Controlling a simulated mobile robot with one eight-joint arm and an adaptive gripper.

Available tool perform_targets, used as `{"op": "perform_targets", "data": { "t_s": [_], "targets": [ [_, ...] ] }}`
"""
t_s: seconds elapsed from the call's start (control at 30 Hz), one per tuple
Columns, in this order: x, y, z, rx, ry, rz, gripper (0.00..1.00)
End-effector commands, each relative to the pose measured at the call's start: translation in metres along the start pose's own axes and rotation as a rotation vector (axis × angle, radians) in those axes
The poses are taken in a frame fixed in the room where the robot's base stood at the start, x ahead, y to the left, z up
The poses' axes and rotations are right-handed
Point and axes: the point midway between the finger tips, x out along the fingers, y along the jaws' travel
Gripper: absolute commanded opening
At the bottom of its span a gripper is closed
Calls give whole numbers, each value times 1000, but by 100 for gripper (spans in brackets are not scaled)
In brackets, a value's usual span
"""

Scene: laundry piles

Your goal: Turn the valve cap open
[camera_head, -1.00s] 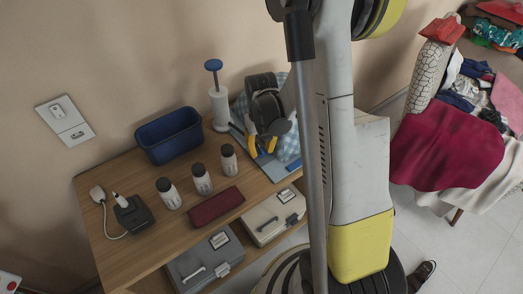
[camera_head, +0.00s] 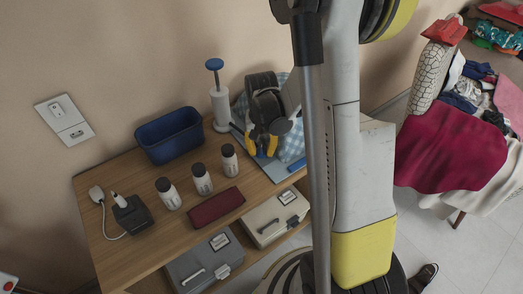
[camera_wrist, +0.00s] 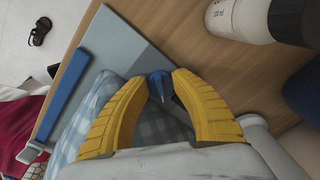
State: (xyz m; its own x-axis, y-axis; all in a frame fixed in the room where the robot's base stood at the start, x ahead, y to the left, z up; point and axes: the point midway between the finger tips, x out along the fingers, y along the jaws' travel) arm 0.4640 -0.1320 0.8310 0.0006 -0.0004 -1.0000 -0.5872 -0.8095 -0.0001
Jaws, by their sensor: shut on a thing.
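A small blue valve cap (camera_wrist: 158,84) sits between the yellow fingertips of my gripper (camera_wrist: 161,79) in the wrist view. My gripper is closed in on it, and the fingertips hide part of its sides. The cap is beside a blue-and-white checked soft item (camera_wrist: 112,88), which lies under and around the fingers. The cap cannot be made out there.
A white pump (camera_head: 220,105) with a blue handle stands close left of my gripper. A blue bin (camera_head: 170,137), several white bottles (camera_head: 202,180), a dark red case (camera_head: 215,207) and a black charger (camera_head: 132,215) occupy the wooden table (camera_head: 110,262).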

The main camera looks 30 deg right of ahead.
Motion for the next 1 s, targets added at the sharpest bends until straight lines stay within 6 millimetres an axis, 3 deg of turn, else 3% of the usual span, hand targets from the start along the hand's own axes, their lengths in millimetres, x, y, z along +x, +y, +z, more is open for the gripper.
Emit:
{"op": "perform_targets", "data": {
  "t_s": [0.23,0.27,0.3,0.33,0.73,1.0],
  "targets": [
    [1,0,1,0,-2,1,1],
    [1,0,1,0,-2,1,37],
    [1,0,1,-1,-2,1,49],
    [1,0,1,-1,-2,1,54],
    [-9,0,0,-1,-1,0,54],
    [-64,0,1,-1,-1,0,54]
  ]
}}
